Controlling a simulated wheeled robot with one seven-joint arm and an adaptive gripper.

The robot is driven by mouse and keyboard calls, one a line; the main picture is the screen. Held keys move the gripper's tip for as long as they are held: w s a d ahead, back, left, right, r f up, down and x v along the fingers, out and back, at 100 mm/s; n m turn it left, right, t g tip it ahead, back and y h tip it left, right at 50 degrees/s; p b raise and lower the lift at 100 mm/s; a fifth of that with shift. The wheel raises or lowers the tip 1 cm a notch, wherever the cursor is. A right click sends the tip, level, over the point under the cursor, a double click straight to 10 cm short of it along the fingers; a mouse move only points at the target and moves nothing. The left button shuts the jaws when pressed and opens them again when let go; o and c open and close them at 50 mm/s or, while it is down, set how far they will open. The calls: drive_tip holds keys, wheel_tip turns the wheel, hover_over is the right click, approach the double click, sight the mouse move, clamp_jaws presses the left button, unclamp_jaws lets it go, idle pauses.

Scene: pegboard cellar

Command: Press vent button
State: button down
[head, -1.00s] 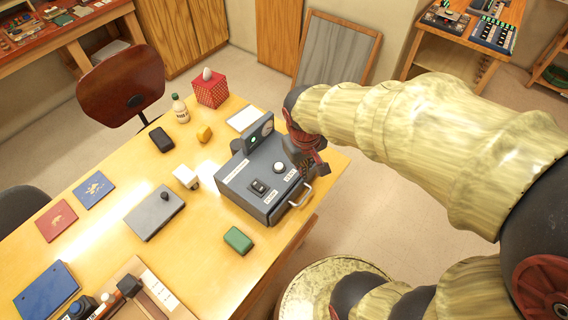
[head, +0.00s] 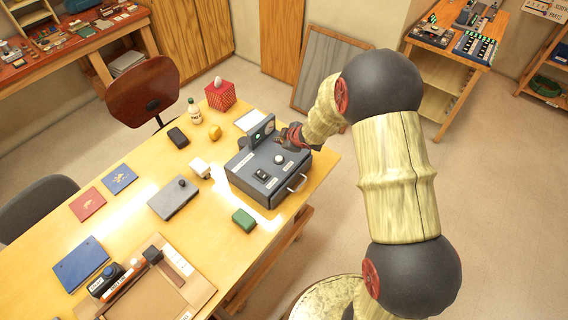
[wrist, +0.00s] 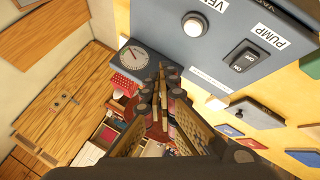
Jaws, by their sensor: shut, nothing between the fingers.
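The grey device box (head: 246,179) stands on the wooden table. Its vent button (head: 279,159) is a round white knob on the top face. In the wrist view the vent button (wrist: 195,25) sits beside a partly cut-off "VE" label. A black on/off switch (wrist: 243,55) marked PUMP is near it. My gripper (head: 291,138) is shut and empty at the box's back right, beside the upright gauge panel. In the wrist view the fingertips (wrist: 165,75) are together, apart from the button in the picture, and below and left of it. A round gauge (wrist: 133,57) shows past them.
A green block (head: 244,220) lies in front of the box, and a metal handle (head: 297,183) sticks out of its front. A white object (head: 200,168) and a grey flat case (head: 174,199) lie to the left. Open floor is right of the table.

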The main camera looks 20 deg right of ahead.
sight(277, 159)
drive_tip(key=shift+w+a+r+n+y, duration=0.3)
drive_tip(key=shift+w+a+r, duration=0.1)
drive_tip(key=shift+a, duration=0.25)
drive_tip(key=shift+f, duration=0.1)
wheel_tip(277, 159, down, 9)
drive_tip(key=b, duration=0.8)
drive_tip(key=shift+r, duration=0.2)
drive_tip(key=shift+f, duration=0.15)
idle(0.7)
drive_tip(key=shift+f+b, duration=0.3)
drive_tip(key=shift+f+b, duration=0.35)
drive_tip(key=shift+f, duration=0.15)
idle(0.8)
drive_tip(key=shift+r, duration=0.1)
drive_tip(key=shift+r+p, duration=0.85)
